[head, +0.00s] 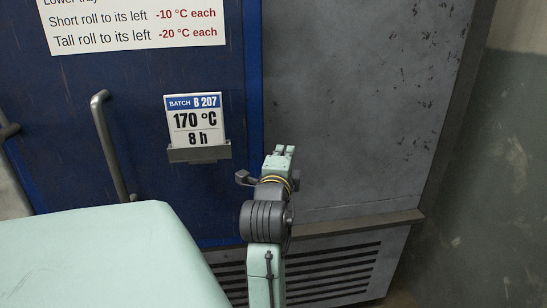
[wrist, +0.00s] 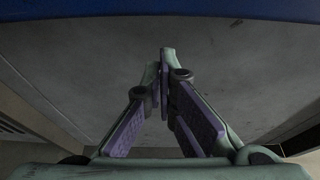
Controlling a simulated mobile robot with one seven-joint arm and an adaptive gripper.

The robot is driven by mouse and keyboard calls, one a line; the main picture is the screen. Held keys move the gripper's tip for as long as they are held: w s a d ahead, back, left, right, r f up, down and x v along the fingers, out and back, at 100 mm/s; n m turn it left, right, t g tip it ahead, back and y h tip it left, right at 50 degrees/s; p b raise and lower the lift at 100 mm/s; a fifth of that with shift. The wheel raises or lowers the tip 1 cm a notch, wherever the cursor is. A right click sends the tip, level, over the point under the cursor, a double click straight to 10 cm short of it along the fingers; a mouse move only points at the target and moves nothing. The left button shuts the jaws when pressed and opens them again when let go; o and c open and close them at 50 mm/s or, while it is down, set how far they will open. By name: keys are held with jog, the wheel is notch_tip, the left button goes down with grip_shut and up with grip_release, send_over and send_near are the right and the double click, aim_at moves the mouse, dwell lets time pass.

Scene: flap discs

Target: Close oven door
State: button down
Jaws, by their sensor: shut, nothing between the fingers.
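The blue oven door (head: 190,75) fills the left and middle of the head view, with a long grey bar handle (head: 112,145). Its right side meets a brighter blue vertical strip (head: 254,80) beside a scuffed grey panel (head: 350,100). The head view does not clearly show whether the door sits flush or stands ajar. My gripper (wrist: 164,75) is shut and empty in the wrist view, its fingertips together in front of a grey surface (wrist: 230,60). A blue band (wrist: 150,10) runs along the top there. I cannot tell whether the fingertips touch anything.
A batch card (head: 195,120) reading 170 °C, 8 h sits in a holder on the door. A white notice (head: 135,22) is above it. A slatted vent (head: 335,275) and a projecting ledge (head: 355,227) lie below the grey panel. A wall (head: 485,170) stands at right.

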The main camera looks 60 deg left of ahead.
jog(key=b+v, duration=0.2)
jog(key=v, duration=0.7)
jog(key=shift+d, duration=0.65)
jog(key=shift+w, duration=0.1)
